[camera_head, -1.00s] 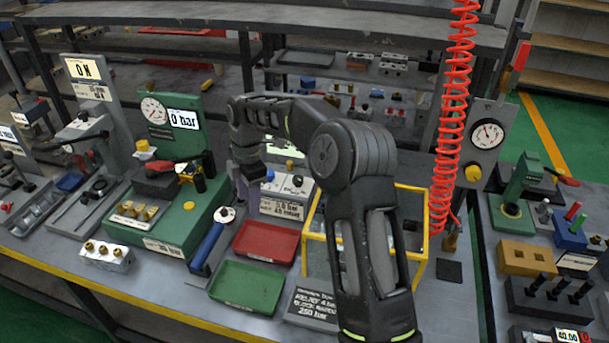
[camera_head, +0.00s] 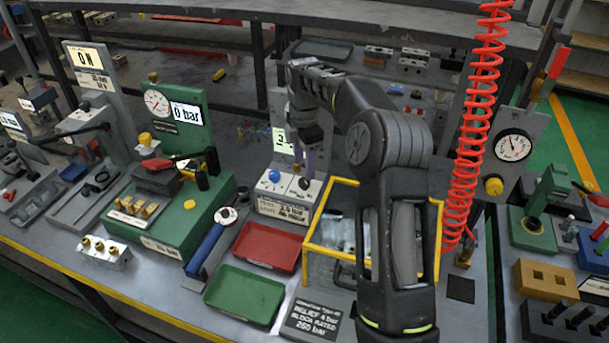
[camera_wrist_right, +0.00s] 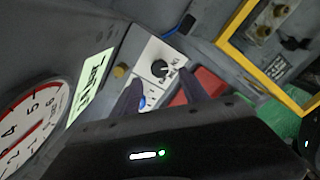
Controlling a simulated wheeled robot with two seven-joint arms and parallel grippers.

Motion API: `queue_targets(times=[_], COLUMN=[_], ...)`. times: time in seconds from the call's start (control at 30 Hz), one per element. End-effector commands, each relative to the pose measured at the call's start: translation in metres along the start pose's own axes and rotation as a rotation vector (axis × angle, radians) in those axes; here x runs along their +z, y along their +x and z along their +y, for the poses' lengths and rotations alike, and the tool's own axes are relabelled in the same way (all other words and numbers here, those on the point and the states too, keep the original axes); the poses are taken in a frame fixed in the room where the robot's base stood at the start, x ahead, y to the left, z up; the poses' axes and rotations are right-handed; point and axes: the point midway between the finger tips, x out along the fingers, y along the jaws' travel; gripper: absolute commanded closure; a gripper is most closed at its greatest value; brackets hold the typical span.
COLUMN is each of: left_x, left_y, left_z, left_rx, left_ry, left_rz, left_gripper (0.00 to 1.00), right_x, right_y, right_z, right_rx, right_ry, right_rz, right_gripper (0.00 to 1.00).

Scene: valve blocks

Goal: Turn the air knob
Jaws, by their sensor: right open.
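A small white-topped box (camera_head: 287,192) stands behind the red tray. It has a blue knob (camera_head: 275,175) and a black knob (camera_head: 304,184) on top, and a label on its front. I cannot read which knob is the air one. My right gripper (camera_head: 306,162) points down just above and behind the box, near the black knob. In the right wrist view the open fingers (camera_wrist_right: 160,77) frame the black knob (camera_wrist_right: 159,68), which shows beyond them. The blue knob (camera_wrist_right: 141,102) is partly hidden by a finger. No contact is visible. My left gripper is out of view.
A yellow-framed box (camera_head: 310,240) stands close to the right, partly behind my right arm. A red tray (camera_head: 266,248) and a green tray (camera_head: 244,295) lie in front. A green test block (camera_head: 170,215) is at left, and a red coiled hose (camera_head: 477,130) hangs at right.

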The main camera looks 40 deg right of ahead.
Motion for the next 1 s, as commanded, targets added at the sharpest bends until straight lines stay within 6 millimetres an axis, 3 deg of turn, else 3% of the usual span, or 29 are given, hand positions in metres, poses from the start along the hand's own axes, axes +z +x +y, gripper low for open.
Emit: queue_targets(times=[0.3, 0.67, 1.0], left_x=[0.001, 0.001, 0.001], left_y=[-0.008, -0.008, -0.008], left_z=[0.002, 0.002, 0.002], left_rx=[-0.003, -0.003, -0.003], left_ry=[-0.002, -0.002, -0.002], left_rz=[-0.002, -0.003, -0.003], left_gripper=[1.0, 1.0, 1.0], right_x=[0.0, 0.0, 0.0], right_y=[0.044, 0.05, 0.05], right_z=[0.0, 0.0, 0.0], right_rx=[-0.001, 0.0, 0.001], right_ry=[-0.001, 0.0, 0.0], right_rz=[0.0, 0.0, 0.0], right_gripper=[0.48, 0.49, 0.77])
